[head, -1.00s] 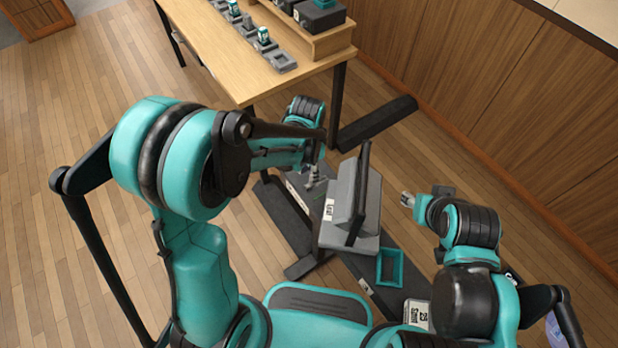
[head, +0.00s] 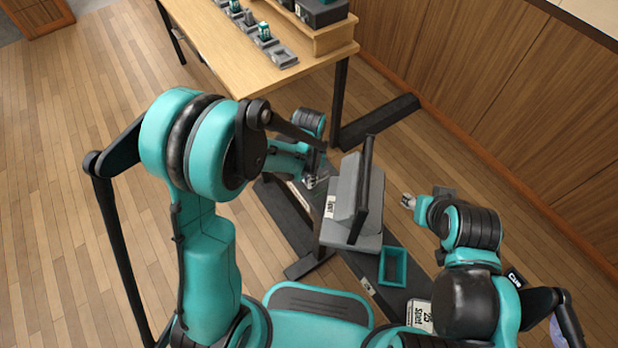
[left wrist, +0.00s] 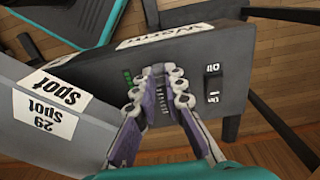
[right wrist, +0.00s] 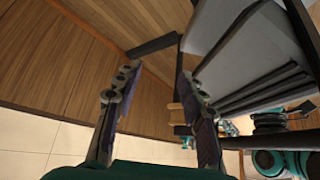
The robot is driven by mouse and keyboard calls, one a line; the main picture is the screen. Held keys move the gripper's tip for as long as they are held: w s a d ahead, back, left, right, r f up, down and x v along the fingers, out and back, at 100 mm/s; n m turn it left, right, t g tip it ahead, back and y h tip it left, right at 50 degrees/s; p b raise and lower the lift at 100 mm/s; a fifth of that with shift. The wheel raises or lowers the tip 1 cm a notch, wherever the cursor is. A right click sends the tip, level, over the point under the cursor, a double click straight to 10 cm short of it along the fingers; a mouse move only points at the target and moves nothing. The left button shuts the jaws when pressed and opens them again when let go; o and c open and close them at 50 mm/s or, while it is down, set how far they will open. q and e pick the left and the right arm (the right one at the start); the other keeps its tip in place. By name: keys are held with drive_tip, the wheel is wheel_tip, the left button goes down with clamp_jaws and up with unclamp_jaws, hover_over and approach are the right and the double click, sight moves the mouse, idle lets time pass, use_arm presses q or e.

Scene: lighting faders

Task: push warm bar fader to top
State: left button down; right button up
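The warm fader panel (left wrist: 220,58) is a dark face with a "Warm" label, seen in the left wrist view. A short row of green lights (left wrist: 128,78) shows on it at the left of my fingers. My left gripper (left wrist: 160,72) has its fingertips close together at the panel face. They cover the fader slot, so I cannot make out the fader's cap or whether I touch it. In the head view my left gripper (head: 311,181) is low beside the grey panels. My right gripper (right wrist: 158,85) is open and empty, off to the right of the console.
A small off switch (left wrist: 212,84) sits right of my left fingers. A grey "Spot" panel (left wrist: 45,112) stands at the left. A teal tray (head: 393,266) lies near the console. A wooden table (head: 225,70) stands behind.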

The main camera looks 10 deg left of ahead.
sight(329, 173)
use_arm(q)
drive_tip(key=w+d, duration=0.5)
drive_tip(key=shift+w, duration=0.15)
drive_tip(key=shift+d, duration=0.1)
drive_tip(key=c, duration=1.6)
unclamp_jaws()
wheel_tip(329, 173, up, 12)
drive_tip(key=shift+f, duration=0.1)
